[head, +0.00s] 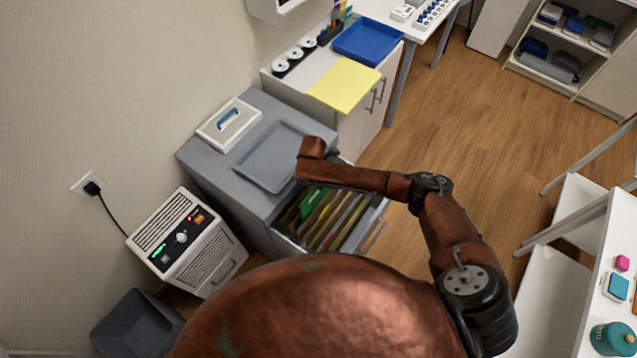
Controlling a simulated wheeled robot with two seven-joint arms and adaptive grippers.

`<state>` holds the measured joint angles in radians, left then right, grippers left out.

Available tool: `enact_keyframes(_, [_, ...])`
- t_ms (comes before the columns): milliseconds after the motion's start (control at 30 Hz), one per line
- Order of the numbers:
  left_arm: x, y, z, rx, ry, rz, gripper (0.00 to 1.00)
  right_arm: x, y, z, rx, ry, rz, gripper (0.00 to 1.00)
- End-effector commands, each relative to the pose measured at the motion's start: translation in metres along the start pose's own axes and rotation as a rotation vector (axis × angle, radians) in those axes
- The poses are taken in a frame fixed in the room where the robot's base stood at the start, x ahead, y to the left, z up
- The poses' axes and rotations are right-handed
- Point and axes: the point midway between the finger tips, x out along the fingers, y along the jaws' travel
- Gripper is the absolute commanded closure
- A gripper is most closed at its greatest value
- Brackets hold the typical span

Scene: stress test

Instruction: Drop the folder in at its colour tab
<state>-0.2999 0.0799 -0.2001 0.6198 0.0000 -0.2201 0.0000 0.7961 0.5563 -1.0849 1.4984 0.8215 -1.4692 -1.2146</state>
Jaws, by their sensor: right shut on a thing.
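My right arm reaches over an open file drawer (373,234) in the grey cabinet. Its wrist is above the drawer's back part. My right gripper (312,172) is mostly hidden under the wrist and forearm, and its fingertips cannot be made out. A green folder (312,199) shows in the drawer just below the forearm, close to the gripper. Whether it is apart from the jaws cannot be told. Several tan and olive folders (337,222) stand upright beside it. Colour tabs cannot be made out. My left gripper is not in view.
A grey tray (270,157) and a white box with a blue handle (229,124) rest on the cabinet top. A yellow sheet (344,86) and a blue tray (367,42) lie on the white cabinet behind. A white heater-like unit (187,242) stands left.

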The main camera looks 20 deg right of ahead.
Motion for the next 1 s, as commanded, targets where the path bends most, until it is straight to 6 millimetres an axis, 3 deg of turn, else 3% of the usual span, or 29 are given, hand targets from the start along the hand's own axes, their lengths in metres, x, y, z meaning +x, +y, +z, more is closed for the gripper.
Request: enact_keyframes(1000, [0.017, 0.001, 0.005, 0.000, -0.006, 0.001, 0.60, 0.035, 0.000, -0.004, 0.000, 0.001, 0.000, 1.00])
